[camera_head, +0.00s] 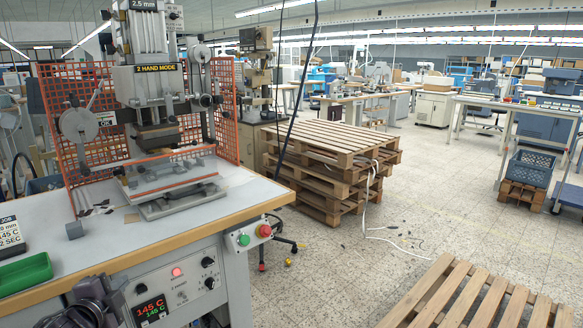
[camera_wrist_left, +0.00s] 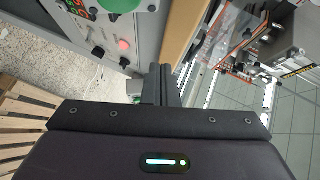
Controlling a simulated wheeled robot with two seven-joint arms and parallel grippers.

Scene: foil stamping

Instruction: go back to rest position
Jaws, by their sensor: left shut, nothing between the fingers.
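My left gripper (camera_head: 98,300) is at the bottom left of the head view, in front of the stamping bench's control box. In the left wrist view its dark fingers (camera_wrist_left: 161,84) are together with nothing between them. The foil stamping press (camera_head: 155,95) stands upright on the bench (camera_head: 150,245), apart from the gripper. Part of the press (camera_wrist_left: 270,50) also shows at the right of the left wrist view. My right gripper is in neither view.
The control box has a red temperature display (camera_head: 152,308) and a button box (camera_head: 250,235). A green tray (camera_head: 25,272) and a grey block (camera_head: 74,230) lie on the bench. Stacked pallets (camera_head: 325,165) and a slatted pallet (camera_head: 480,295) stand on the floor. Open floor lies between.

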